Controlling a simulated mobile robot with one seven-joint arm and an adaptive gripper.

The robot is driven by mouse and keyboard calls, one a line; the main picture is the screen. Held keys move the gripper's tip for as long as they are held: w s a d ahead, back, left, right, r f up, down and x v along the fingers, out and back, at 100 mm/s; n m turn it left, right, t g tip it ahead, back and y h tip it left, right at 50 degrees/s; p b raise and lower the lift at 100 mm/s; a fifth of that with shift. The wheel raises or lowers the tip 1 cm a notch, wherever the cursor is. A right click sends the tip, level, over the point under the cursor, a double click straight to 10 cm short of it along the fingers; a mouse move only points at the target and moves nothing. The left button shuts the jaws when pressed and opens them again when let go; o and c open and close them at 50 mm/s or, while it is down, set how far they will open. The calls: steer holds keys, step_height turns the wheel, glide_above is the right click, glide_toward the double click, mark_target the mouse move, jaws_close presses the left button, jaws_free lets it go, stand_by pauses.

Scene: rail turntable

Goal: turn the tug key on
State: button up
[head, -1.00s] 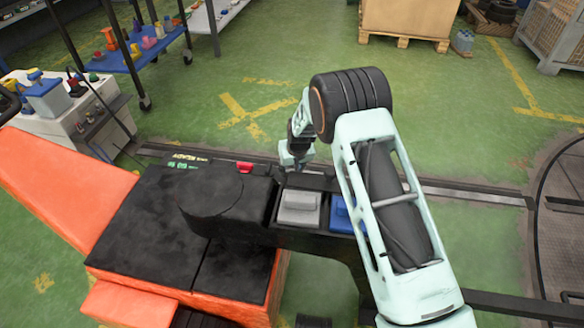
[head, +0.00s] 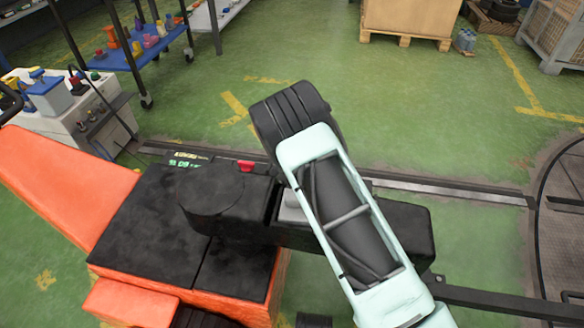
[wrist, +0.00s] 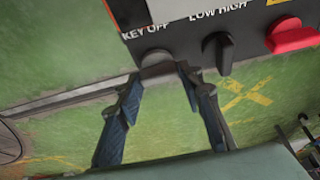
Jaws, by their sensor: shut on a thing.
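The tug (head: 150,225) is an orange vehicle with a black top, in the middle left of the head view. In the wrist view its dark control panel (wrist: 185,42) carries the labels KEY OFF and LOW HIGH. The grey round tug key (wrist: 155,56) is below the KEY OFF label. My gripper (wrist: 160,73) has its two fingers at either side of the key and is shut on it. How far the key is turned is hard to tell. In the head view my arm hides the gripper and the key.
A black selector knob (wrist: 217,50) and a red switch (wrist: 292,37) sit right of the key. A small display (head: 186,159) with lit text is on the tug. A rail (head: 450,193) runs behind it to the turntable (head: 562,215).

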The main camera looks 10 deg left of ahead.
steer(key=o, duration=1.2)
steer(key=shift+c, duration=0.2)
steer(key=v, duration=1.2)
